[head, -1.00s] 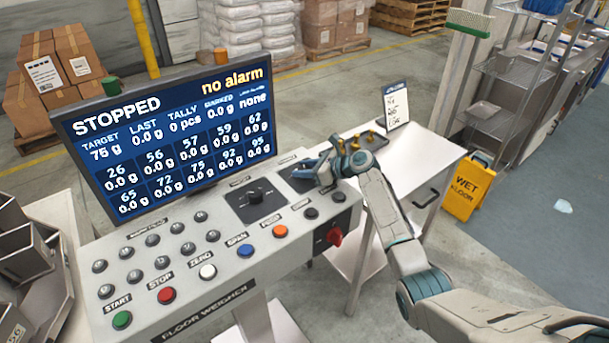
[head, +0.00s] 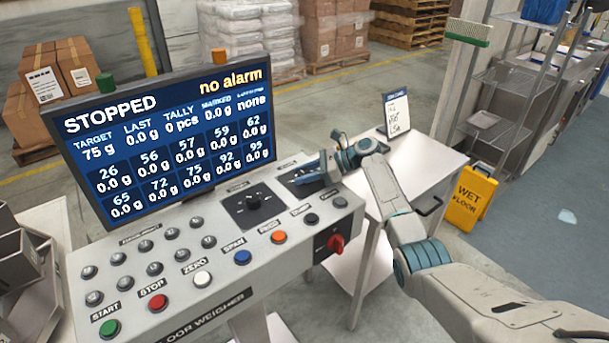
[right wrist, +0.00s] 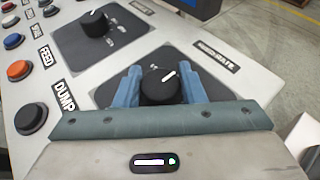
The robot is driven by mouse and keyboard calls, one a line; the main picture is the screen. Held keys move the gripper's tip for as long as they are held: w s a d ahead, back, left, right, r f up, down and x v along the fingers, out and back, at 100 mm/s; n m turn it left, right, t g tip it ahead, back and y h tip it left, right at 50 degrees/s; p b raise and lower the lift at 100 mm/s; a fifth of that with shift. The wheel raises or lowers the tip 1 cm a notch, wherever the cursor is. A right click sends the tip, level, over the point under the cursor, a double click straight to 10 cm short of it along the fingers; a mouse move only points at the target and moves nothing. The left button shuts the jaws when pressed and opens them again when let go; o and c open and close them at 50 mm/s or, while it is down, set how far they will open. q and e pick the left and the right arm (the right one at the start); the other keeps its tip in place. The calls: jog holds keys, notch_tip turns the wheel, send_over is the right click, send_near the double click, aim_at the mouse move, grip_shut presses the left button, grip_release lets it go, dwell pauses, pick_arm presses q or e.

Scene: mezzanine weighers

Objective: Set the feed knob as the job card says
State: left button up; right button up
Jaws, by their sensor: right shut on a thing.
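My right gripper (right wrist: 160,88) is shut on a black round knob (right wrist: 158,92) on the sloped console (head: 180,258). Its blue fingers press on two sides of it. The knob's white pointer tilts up and to the right in the right wrist view. Its label is too blurred to read. In the head view the right gripper (head: 306,178) hides this knob. A second black knob (right wrist: 95,23) stands free on its own dark plate; it also shows in the head view (head: 253,202). The job card (head: 397,112) stands upright on the side table, its writing too small to read. My left gripper is out of view.
The screen (head: 170,140) reads STOPPED, no alarm, target 75 g. Several push buttons, including a dump button (right wrist: 31,118), line the console. A red switch (head: 336,243) sits on its right side face. A yellow wet floor sign (head: 471,197) stands beyond the table (head: 425,180).

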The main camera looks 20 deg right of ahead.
jog(key=shift+f, duration=0.1)
jog(key=o, duration=1)
jog(key=shift+d, duration=0.1)
jog(key=b+v, duration=0.3)
jog(key=v, duration=0.6)
jog(key=shift+s+d, duration=0.1)
jog(key=shift+d, duration=0.25)
jog(key=shift+s+d+r, duration=0.1)
jog(key=shift+d+r, duration=0.25)
